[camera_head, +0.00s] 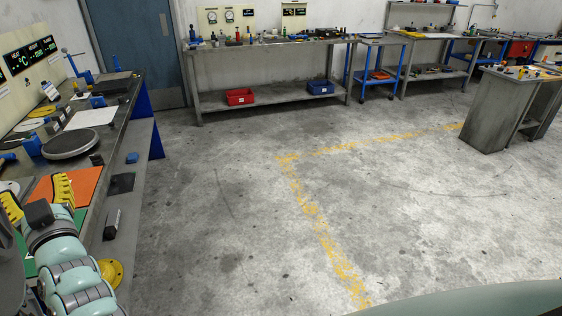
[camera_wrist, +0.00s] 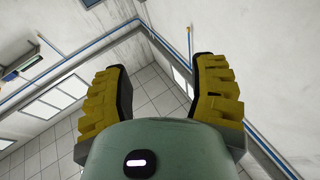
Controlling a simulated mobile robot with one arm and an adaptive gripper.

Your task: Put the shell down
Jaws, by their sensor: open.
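My gripper (camera_head: 36,194) is at the lower left of the head view, over the near end of the left workbench (camera_head: 135,90). Its yellow fingers are spread apart. In the wrist view the gripper (camera_wrist: 160,68) has an empty gap between its fingers, with only wall, ceiling and pipes behind. I cannot pick out the shell for certain in either view. A round dark grey disc (camera_head: 70,145) lies flat on the bench, beyond the gripper. An orange mat (camera_head: 88,182) lies beside the gripper, partly hidden by it.
A white sheet (camera_head: 92,117) and small tools lie farther along the bench. A lower grey shelf (camera_head: 135,185) runs along its right side, with a blue block (camera_head: 132,157) on it. The floor (camera_head: 240,210) to the right is clear. A long back bench (camera_head: 270,45) stands against the wall.

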